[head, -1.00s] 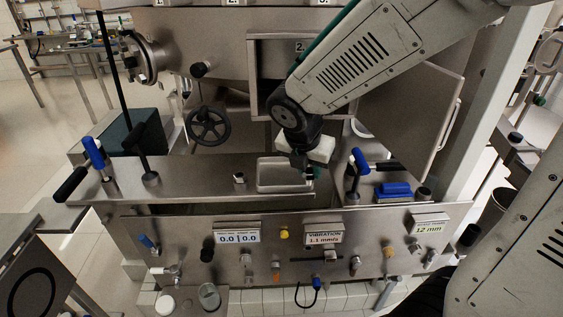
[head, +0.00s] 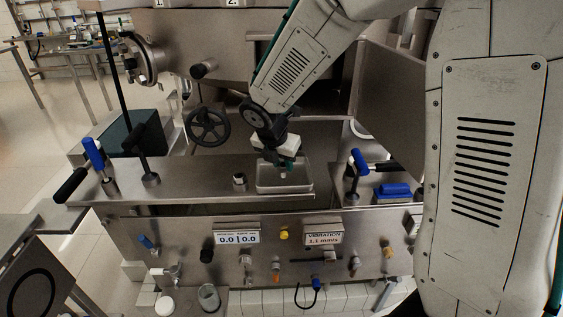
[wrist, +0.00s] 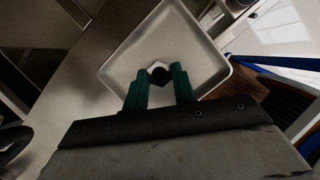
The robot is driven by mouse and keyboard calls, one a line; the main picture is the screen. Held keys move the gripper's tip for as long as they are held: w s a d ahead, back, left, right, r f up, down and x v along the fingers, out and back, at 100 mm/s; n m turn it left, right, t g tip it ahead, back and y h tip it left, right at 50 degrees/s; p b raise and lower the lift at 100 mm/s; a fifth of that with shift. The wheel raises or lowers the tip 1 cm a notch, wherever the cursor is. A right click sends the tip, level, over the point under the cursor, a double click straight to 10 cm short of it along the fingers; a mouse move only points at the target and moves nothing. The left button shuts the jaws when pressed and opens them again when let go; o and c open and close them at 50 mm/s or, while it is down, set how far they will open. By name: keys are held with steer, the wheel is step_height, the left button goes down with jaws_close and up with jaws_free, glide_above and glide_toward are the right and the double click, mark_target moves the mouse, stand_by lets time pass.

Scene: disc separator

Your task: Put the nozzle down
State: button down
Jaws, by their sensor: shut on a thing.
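My gripper (head: 284,162) is over the shallow metal tray (head: 284,188) on the machine's steel ledge. In the wrist view its two green fingers (wrist: 160,86) are shut on the nozzle (wrist: 159,73), a small pale piece with a dark round middle. The nozzle shows between the fingertips, over the floor of the tray (wrist: 214,62). In the head view the nozzle is a tiny light spot under the fingers, and most of it is hidden. I cannot tell whether it touches the tray floor.
A small metal fitting (head: 239,181) stands on the ledge left of the tray. Blue-and-black handles (head: 97,158) stand farther left, and another blue handle (head: 360,162) stands to the right. A blue brush-like block (head: 393,191) lies at the right. A black handwheel (head: 208,126) is behind.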

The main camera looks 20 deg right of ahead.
steer(key=c, duration=1.1)
jaws_free()
steer(key=shift+c, duration=0.2)
steer(key=v, duration=1.2)
steer(key=s+d+r+m+y, duration=0.1)
steer(key=s+d+m, duration=0.2)
steer(key=s+m, duration=1)
steer(key=s+d+r+m+g+y, duration=0.1)
steer(key=s+d+m+y, duration=0.1)
steer(key=s+m, duration=1.1)
steer(key=shift+s+d+r+g, duration=0.3)
steer(key=shift+s+d, duration=0.35)
steer(key=shift+d, duration=0.25)
